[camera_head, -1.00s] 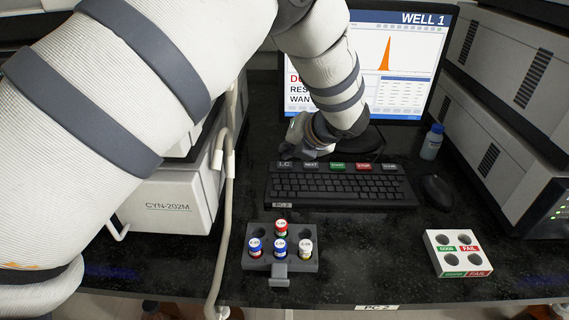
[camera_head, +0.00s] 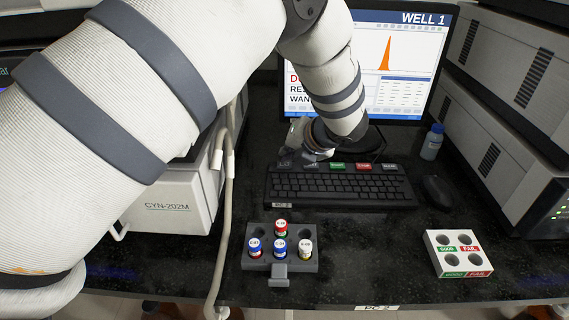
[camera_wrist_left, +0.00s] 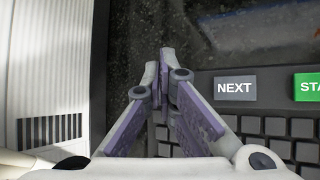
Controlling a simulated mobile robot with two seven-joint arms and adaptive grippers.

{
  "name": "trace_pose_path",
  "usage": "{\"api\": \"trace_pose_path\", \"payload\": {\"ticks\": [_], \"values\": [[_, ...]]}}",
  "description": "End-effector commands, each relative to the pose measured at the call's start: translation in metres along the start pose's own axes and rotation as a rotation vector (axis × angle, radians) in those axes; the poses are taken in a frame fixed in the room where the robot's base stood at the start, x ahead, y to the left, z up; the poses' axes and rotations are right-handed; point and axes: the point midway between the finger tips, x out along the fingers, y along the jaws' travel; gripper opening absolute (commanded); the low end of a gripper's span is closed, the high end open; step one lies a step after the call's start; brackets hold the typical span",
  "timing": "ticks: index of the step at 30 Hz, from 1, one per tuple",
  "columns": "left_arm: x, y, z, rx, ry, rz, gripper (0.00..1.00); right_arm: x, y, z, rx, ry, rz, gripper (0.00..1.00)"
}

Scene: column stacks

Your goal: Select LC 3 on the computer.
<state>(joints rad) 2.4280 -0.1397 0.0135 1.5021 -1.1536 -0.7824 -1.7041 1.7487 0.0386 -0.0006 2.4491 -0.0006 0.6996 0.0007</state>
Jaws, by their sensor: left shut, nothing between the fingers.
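The black keyboard (camera_head: 340,190) lies in front of the monitor (camera_head: 405,75), with a top row of large keys. The LC key (camera_head: 285,165) is at that row's left end, close to my left gripper (camera_head: 290,157). The gripper is shut and empty. In the left wrist view its purple-grey fingertips (camera_wrist_left: 166,72) are together just left of the NEXT key (camera_wrist_left: 235,88). The fingers hide the LC key there, and I cannot tell whether they touch it. The monitor reads "WELL 1" with an orange peak, and my arm covers part of its text. My right gripper is out of view.
A mouse (camera_head: 437,191) and a blue-capped bottle (camera_head: 432,142) are right of the keyboard. A grey vial rack (camera_head: 312,264) and a white GOOD/FAIL block (camera_head: 458,253) stand in front. A machine (camera_head: 165,205) and hose (camera_head: 226,215) are at left.

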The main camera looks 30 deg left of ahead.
Motion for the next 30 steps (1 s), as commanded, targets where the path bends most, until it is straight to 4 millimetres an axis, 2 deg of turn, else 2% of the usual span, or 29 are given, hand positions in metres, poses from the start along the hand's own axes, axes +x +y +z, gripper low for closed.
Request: {"api": "trace_pose_path", "payload": {"ticks": [22, 30], "values": [[0.0042, -0.0032, -0.0034, 0.000, 0.001, 0.000, 0.00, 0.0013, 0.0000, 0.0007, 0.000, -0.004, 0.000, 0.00], [-0.0050, 0.0036, 0.0039, -0.004, -0.003, -0.001, 0.00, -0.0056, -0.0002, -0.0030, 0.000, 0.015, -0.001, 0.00]]}}
